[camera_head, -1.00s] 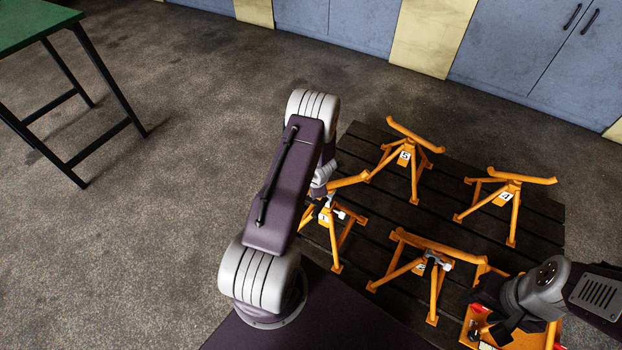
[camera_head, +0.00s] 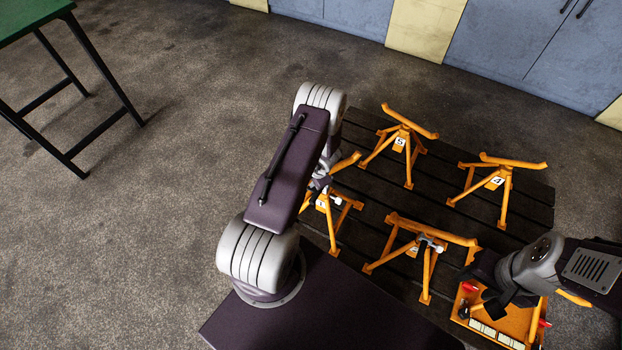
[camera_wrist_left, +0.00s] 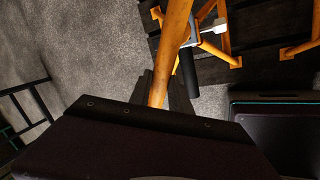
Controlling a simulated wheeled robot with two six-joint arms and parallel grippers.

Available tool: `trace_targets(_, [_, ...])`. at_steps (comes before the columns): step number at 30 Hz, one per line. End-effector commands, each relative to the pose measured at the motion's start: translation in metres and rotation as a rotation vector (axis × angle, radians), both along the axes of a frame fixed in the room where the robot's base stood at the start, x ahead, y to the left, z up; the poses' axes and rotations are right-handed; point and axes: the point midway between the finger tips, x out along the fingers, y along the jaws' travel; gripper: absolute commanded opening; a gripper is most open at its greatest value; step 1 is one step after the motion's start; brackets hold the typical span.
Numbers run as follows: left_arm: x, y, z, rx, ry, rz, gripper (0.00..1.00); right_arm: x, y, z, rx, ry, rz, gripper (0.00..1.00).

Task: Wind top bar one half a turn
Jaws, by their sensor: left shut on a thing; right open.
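The top bar of stand 1 (camera_head: 346,162) is an orange tube, partly hidden behind my left arm. Stand 1 (camera_head: 332,222) is an orange tripod with a white number plate and a pale fitting. In the left wrist view the orange bar (camera_wrist_left: 175,40) runs down into my left gripper (camera_wrist_left: 162,95), which is shut on it. A grey fitting with a black handle (camera_wrist_left: 190,72) shows beside the bar there. In the head view my left arm covers the gripper. My right gripper (camera_head: 482,295) is open, apart from the stands, above the orange tray.
Stand 5 (camera_head: 405,145), stand 4 (camera_head: 497,180) and a front stand (camera_head: 425,247) with a grey fitting share the dark slatted pallet (camera_head: 450,160). The orange tray (camera_head: 520,322) holds red-ended items. A green-topped table (camera_head: 30,15) stands far left. The left floor is clear.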

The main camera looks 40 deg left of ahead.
Motion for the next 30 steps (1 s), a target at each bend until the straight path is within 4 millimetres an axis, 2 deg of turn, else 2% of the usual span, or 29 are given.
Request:
trace_targets(1, [-0.002, -0.002, -0.003, -0.007, 0.005, -0.002, 0.29, 0.000, 0.000, -0.001, 0.000, 0.000, 0.000, 0.50])
trace_targets(3, [-0.002, -0.002, -0.003, -0.007, 0.005, -0.002, 0.46, 0.000, 0.000, -0.001, 0.000, 0.000, 0.000, 0.50])
trace_targets(13, [-0.001, -0.002, 0.003, -0.003, 0.002, -0.002, 0.46, 0.000, 0.000, 0.001, 0.000, 0.000, 0.000, 0.50])
trace_targets(24, [-0.011, -0.025, 0.074, -0.004, 0.002, -0.003, 0.46, 0.000, 0.000, 0.025, 0.000, 0.000, 0.000, 0.50])
trace_targets(30, [-0.013, -0.030, 0.084, -0.005, 0.003, -0.003, 0.46, 0.000, 0.000, 0.028, 0.000, 0.000, 0.000, 0.50])
